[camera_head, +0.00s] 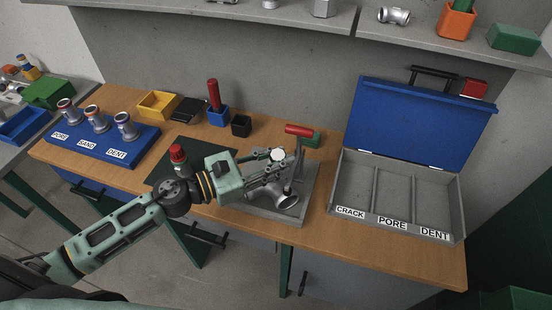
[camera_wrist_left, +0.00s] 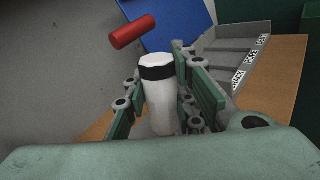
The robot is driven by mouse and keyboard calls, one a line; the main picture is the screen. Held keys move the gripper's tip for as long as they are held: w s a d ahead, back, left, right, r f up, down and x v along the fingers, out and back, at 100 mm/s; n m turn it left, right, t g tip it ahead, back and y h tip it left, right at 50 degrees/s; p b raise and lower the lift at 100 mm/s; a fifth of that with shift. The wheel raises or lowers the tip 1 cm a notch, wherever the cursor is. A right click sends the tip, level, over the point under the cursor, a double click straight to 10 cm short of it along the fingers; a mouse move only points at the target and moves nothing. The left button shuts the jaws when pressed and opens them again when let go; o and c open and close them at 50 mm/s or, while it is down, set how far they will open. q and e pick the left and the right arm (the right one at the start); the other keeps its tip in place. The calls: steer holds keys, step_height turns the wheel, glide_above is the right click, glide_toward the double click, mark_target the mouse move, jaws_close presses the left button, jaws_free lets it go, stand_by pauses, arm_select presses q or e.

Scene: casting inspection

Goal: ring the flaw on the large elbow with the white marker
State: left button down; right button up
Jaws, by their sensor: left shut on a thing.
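My left gripper (camera_head: 280,172) is shut on the white marker (camera_wrist_left: 160,100), which has a black band near its upper end. The marker's white end (camera_head: 278,155) shows above the fingers in the head view. The large elbow (camera_head: 285,198), a grey metal casting, sits on the grey fixture plate (camera_head: 306,190). My gripper is over its far side and partly covers it. The marker's lower tip is hidden, so I cannot tell whether it touches the elbow. I cannot make out the flaw. My right gripper is not in view.
A clamp with a red handle (camera_head: 298,130) rises behind the elbow; the handle also shows in the wrist view (camera_wrist_left: 132,31). An open blue case (camera_head: 415,125) with labelled compartments stands right. A blue stand (camera_head: 140,155) with several castings is left. A red-capped object (camera_head: 177,153) stands on a dark mat.

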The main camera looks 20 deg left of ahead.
arm_select(q)
steer(key=shift+r+p, duration=2.75)
steer(key=shift+r, duration=0.75)
steer(key=shift+f, duration=0.1)
steer(key=shift+s+d+f+n+t+y, duration=0.1)
steer(key=shift+s+d+n+t+y, duration=0.15)
steer(key=shift+s, duration=0.2)
steer(key=shift+s+d+f+n+t+y, duration=0.1)
steer(key=shift+s+d+n+t+y, duration=0.1)
steer(key=shift+s, duration=0.25)
steer(key=s+a+r+n+t+y, duration=0.1)
steer(key=s+a+n+t+y, duration=0.1)
steer(key=s+a+n+y, duration=0.1)
steer(key=s+a+r+n+t+y, duration=0.1)
steer(key=s+a+n+y, duration=0.3)
steer(key=s+y, duration=0.4)
steer(key=shift+n+t, duration=0.65)
steer(key=shift+d+r+y, duration=0.1)
steer(key=shift+y, duration=0.15)
